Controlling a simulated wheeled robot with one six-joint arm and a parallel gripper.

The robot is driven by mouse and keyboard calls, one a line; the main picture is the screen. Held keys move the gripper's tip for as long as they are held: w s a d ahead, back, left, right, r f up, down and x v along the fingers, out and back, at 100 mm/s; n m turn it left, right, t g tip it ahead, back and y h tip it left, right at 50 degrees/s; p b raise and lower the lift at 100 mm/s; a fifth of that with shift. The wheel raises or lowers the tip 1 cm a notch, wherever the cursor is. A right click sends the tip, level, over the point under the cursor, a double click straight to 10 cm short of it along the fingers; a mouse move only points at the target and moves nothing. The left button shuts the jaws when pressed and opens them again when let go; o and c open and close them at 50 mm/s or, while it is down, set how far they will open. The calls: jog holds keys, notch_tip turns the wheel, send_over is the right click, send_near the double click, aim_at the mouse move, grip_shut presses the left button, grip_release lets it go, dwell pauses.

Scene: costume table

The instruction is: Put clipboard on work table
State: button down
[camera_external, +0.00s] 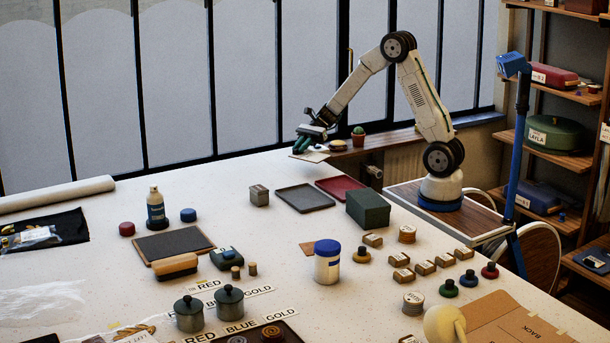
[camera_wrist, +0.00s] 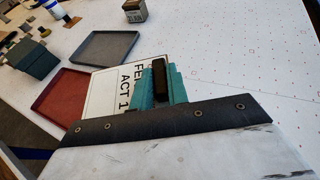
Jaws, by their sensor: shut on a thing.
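The clipboard (camera_external: 311,156) shows as a thin pale board under my gripper (camera_external: 304,146) in the external view. In the wrist view the clipboard (camera_wrist: 101,91) has a white sheet with black letters, partly reading "ACT 1". My gripper's teal fingers (camera_wrist: 160,82) are shut on its near edge, with a dark piece between them. The gripper and wrist hide part of the board. The white work table (camera_external: 245,177) lies below, and the clipboard is near its far edge. I cannot tell whether it touches the tabletop.
A grey tray (camera_external: 304,198) and a red tray (camera_external: 341,187) lie near the clipboard. A dark green box (camera_external: 368,209) and a small grey tin (camera_external: 259,195) stand close by. The table's far left stretch has free room.

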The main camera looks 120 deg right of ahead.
jog(key=shift+s+a+f, duration=0.2)
jog(key=shift+s+f, duration=0.2)
jog(key=shift+w+d+f+m, duration=0.1)
jog(key=shift+w+f+m, duration=0.15)
jog(key=shift+f+m, duration=0.05)
send_over(261, 169)
jog(key=shift+s+d+f+h, duration=0.1)
jog(key=shift+d+f+h, duration=0.1)
jog(key=shift+f+h, duration=0.35)
jog(key=shift+f, duration=1.9)
jog(key=shift+f, duration=0.1)
jog(key=c, duration=1.4)
grip_release()
jog(key=shift+o, duration=0.2)
